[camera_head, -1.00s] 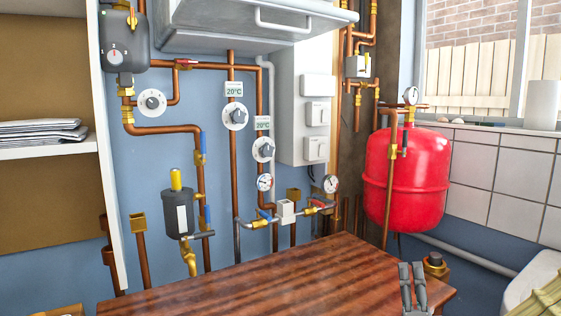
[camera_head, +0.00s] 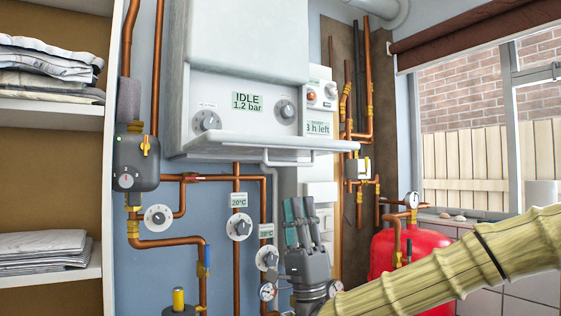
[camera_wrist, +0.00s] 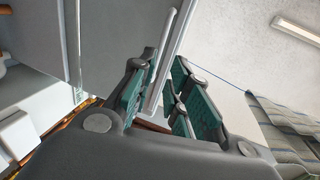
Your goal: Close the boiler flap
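The boiler flap (camera_head: 240,143) hangs folded down and open, jutting out roughly level below the boiler's control panel. Its pale bar handle (camera_head: 289,163) is on the underside, toward the right. My gripper (camera_head: 300,203) points up just below the flap's right part, its fingertips under the handle in the head view. In the wrist view the fingers with green pads (camera_wrist: 158,95) are apart, and the grey handle bar (camera_wrist: 165,65) shows in line with the gap between them. I cannot tell whether they touch it.
The boiler panel (camera_head: 225,103) reads IDLE, 1.2 bar. Copper pipes and dials (camera_head: 238,226) are left of my gripper. A red tank (camera_head: 385,258) stands behind my arm at right. A shelf with folded cloths (camera_head: 45,245) is at left.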

